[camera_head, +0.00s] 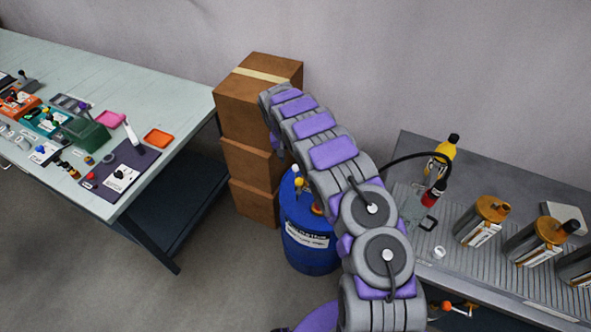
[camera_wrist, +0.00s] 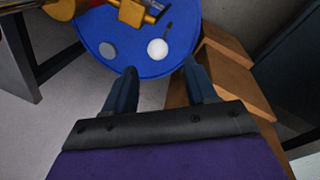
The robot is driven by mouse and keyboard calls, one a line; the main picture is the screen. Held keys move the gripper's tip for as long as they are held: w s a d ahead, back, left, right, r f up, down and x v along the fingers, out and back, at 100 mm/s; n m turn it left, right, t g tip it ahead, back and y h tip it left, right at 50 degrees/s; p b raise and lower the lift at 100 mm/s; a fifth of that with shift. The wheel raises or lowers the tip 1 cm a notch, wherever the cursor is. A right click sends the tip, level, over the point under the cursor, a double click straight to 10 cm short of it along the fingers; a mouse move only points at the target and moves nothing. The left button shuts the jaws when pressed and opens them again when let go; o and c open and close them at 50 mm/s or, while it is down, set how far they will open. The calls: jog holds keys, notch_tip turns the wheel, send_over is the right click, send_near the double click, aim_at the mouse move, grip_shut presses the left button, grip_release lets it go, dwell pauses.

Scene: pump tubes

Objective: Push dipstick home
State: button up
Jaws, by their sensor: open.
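A blue drum (camera_head: 308,245) stands on the floor, partly hidden behind my arm; its round blue top (camera_wrist: 125,45) fills the upper part of the wrist view. A white round knob (camera_wrist: 157,48) stands on the drum top, with a thin dark stick or shadow beside it. It looks like the dipstick's head seen from above, but I cannot be sure; how far it stands up is unclear. A white tip (camera_head: 295,169) also shows over the drum in the head view. My gripper (camera_wrist: 158,74) is open and empty, its fingers apart, with the knob beyond the tips and between them.
An orange and yellow pump fitting (camera_wrist: 135,12) and a grey cap (camera_wrist: 108,50) sit on the drum top. Stacked cardboard boxes (camera_head: 253,155) stand close behind the drum. A cluttered table (camera_head: 180,95) is at left, and a grey bench (camera_head: 500,190) with canisters at right.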

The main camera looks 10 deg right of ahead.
aim_at(295, 168)
jog(key=f, duration=0.2)
jog(key=d+f+b, duration=0.1)
jog(key=f, duration=0.2)
jog(key=d+f, duration=0.1)
jog(key=f, duration=0.2)
jog(key=shift+d+f, duration=0.2)
jog(key=shift+a, duration=0.45)
jog(key=shift+c, duration=1.3)
jog(key=shift+d, duration=0.25)
jog(key=c, duration=0.6)
grip_shut()
jog(key=shift+a, duration=0.1)
